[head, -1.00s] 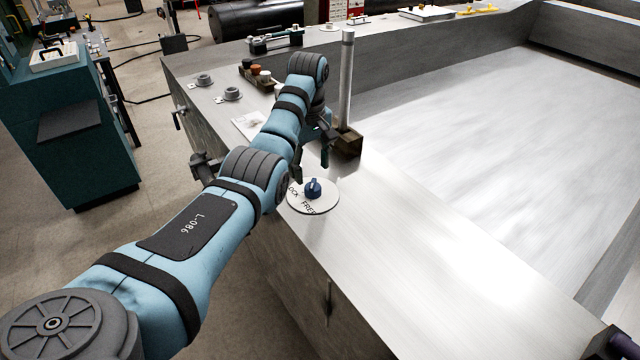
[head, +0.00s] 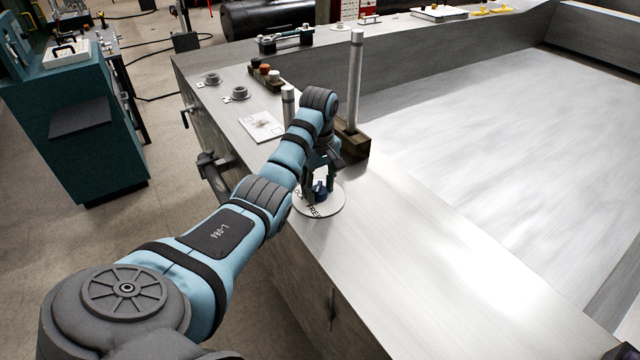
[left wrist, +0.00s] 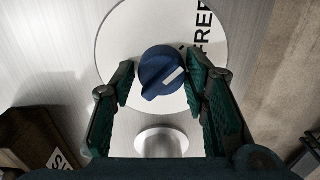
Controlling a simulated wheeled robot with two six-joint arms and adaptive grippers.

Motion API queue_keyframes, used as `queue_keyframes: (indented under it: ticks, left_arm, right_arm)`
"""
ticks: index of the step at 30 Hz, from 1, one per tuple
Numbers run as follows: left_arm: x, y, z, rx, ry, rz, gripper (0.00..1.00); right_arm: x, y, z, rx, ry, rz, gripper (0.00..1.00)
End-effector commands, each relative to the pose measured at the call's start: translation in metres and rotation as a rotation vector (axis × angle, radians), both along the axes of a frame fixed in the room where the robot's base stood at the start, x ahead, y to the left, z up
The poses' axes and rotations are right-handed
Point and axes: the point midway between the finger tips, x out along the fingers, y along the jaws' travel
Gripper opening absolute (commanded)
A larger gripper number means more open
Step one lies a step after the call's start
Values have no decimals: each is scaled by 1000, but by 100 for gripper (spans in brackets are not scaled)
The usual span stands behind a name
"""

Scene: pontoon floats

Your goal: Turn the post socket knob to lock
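The blue knob (head: 320,188) sits on a round white dial plate (head: 330,208) lettered FREE and, partly hidden, LOCK, on the metal deck. In the left wrist view the knob (left wrist: 160,72) has a white pointer mark aimed right, roughly toward the FREE lettering. My left gripper (head: 321,180) is down over the dial. In the left wrist view its fingers (left wrist: 161,84) are open, one on each side of the knob; a gap shows on the left, while contact on the right cannot be told. My right gripper is not in view.
A tall metal post (head: 355,80) stands in a dark block (head: 352,142) just behind the gripper. A shorter post (head: 288,102) stands left of it. A white card (head: 261,126) and small ring fittings (head: 240,92) lie farther back. The deck's right front is clear.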

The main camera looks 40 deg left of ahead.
Motion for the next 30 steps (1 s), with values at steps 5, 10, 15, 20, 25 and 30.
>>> queue_keyframes:
  ticks: [5, 10, 15, 20, 25, 30]
  left_arm:
    - [0, 0, 0, 0, 0, 0, 8]
    - [0, 0, 0, 0, -1, -5, 7]
    - [0, 0, 1, 0, -1, -37, 7]
    - [0, 0, 1, 0, -1, -109, 7]
    - [0, 0, 1, -1, -1, -232, 7]
    - [0, 0, 1, 0, -2, -386, 7]
  right_arm:
    - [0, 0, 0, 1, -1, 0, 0]
    - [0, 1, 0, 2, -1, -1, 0]
    - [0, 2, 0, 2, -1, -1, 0]
    - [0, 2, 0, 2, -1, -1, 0]
    - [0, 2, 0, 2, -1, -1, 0]
    - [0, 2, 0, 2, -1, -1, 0]
